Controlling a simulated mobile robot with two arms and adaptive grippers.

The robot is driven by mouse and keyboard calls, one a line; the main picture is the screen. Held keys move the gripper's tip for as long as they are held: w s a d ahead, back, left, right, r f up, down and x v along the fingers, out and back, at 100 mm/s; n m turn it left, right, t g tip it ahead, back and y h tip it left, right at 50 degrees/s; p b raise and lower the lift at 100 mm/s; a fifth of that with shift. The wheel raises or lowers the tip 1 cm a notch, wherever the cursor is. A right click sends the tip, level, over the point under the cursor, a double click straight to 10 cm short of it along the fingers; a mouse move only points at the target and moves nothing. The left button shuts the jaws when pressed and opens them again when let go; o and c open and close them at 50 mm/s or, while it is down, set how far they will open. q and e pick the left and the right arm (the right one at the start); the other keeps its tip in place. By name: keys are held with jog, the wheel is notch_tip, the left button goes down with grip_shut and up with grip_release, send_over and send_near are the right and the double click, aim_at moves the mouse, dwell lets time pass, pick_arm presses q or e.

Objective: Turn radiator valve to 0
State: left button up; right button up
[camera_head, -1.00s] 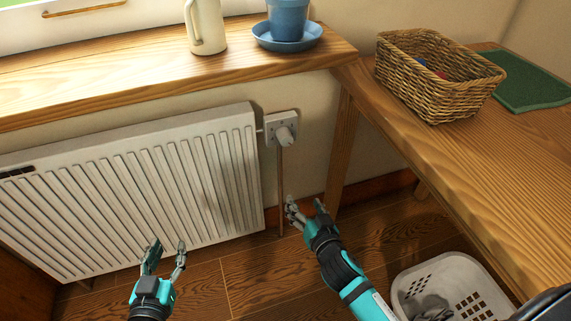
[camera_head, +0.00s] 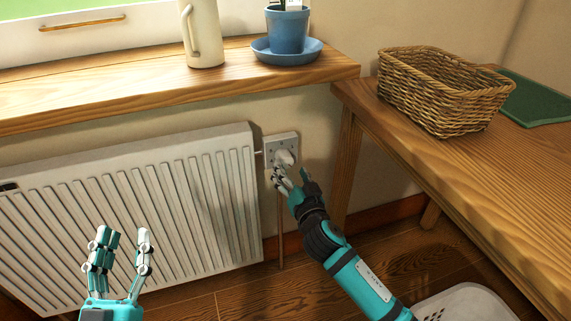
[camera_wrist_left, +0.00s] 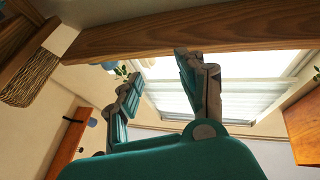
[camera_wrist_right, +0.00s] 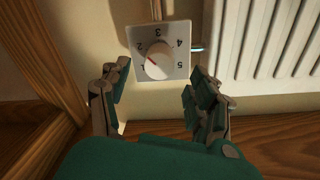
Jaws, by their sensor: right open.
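The radiator valve is a round white knob (camera_head: 284,158) on a square white plate (camera_head: 269,143), on the wall right of the radiator. In the right wrist view, the knob (camera_wrist_right: 158,60) has a red mark pointing to about between 1 and 2; I cannot see a 0. My right gripper (camera_head: 291,176) is open just below and in front of the knob. In its wrist view, its fingers stand apart on either side of the plate's lower part; contact is not visible. My left gripper (camera_head: 124,238) is open and empty in front of the radiator, away from the valve.
The white radiator (camera_head: 130,205) fills the left side, below a wooden sill (camera_head: 120,95) with a jug (camera_head: 206,35) and a blue pot (camera_head: 287,30). A wooden table (camera_head: 445,170) with a wicker basket (camera_head: 440,95) stands right. A white laundry basket (camera_head: 465,303) is on the floor.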

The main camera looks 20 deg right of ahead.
aim_at(287, 164)
pick_arm(q)
jog(key=shift+s+r+t+h+b, duration=0.2)
jog(key=shift+s+r+t, duration=0.5)
jog(key=shift+r, duration=0.25)
jog(key=shift+s+r+t+h+b, duration=0.2)
jog(key=shift+s+r+t, duration=0.3)
jog(key=shift+r+t, duration=0.35)
pick_arm(e)
jog(key=shift+w, duration=2.65)
jog(key=c, duration=1.1)
jog(key=shift+c, duration=0.2)
pick_arm(q)
jog(key=shift+w, duration=0.1)
